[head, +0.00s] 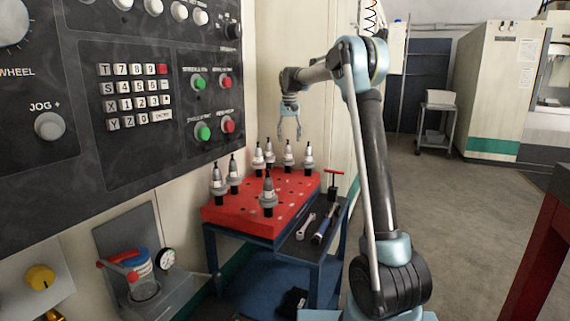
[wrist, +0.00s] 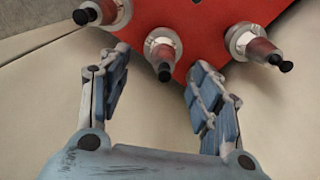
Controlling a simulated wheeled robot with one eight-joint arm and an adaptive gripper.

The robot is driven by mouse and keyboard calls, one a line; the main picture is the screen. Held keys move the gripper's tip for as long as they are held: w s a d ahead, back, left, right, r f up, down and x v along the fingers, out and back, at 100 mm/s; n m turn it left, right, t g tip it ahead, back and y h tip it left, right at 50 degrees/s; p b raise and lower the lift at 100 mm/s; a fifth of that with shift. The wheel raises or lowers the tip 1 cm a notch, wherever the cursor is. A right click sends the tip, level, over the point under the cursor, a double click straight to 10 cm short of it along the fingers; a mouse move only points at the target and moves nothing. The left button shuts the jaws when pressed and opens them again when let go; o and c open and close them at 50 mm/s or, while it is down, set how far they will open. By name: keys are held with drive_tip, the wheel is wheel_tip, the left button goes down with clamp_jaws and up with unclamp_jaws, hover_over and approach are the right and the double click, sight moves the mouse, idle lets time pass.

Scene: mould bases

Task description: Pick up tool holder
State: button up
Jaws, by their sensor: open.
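Several tool holders with grey cone bodies and dark tips stand upright on a red rack in the head view. One tool holder (head: 268,194) is at the front of the red rack (head: 240,221); others stand along the left and back. My gripper (head: 291,137) is open and empty above the back of the rack. In the wrist view, a tool holder (wrist: 162,50) lies between and beyond the open fingers of my gripper (wrist: 163,95). Other tool holders stand at the upper left (wrist: 101,11) and upper right (wrist: 256,46). No finger visibly touches a holder.
A black control panel (head: 120,90) rises close at the left. The rack sits on a blue cart (head: 262,262) with a wrench (head: 305,227) and a red-handled tool (head: 333,183) beside it. Open floor (head: 440,240) lies right.

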sight(288, 151)
wheel_tip(288, 151, down, 2)
drive_tip(key=shift+f, duration=0.2)
drive_tip(key=shift+w+a+f, duration=0.15)
drive_tip(key=shift+f, duration=1.15)
drive_tip(key=shift+w+a+f, duration=0.15)
drive_tip(key=shift+f, duration=1.15)
clamp_jaws()
